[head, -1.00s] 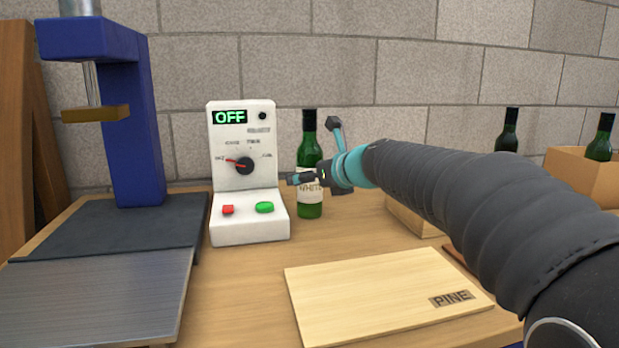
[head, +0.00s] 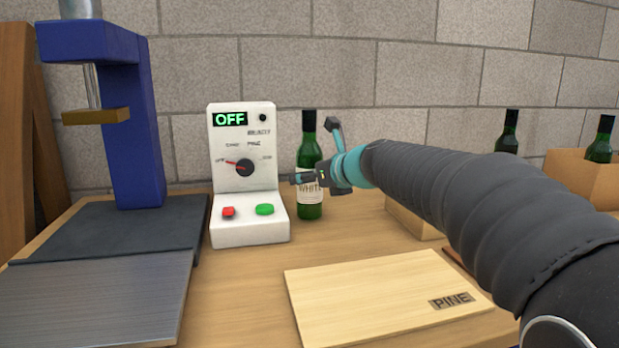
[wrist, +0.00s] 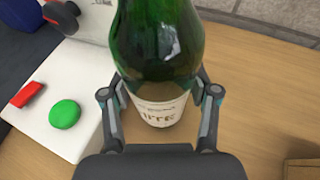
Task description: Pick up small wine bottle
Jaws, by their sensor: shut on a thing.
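The small wine bottle (head: 310,205) is green with a black top and a white label. It stands upright on the wooden bench just right of the white control box. My gripper (head: 308,179) reaches it from the right at label height and is shut on it. In the wrist view the bottle (wrist: 158,45) fills the space between the two fingers of my gripper (wrist: 160,100), one finger on each side. The fingers hide part of the label. The bottle's base looks to be on the bench.
The white control box (head: 243,150) reads OFF and stands close left of the bottle. A blue press (head: 133,130) stands at the far left. A board marked PINE (head: 375,295) lies in front. More dark bottles (head: 507,132) and a box (head: 580,180) are at the right.

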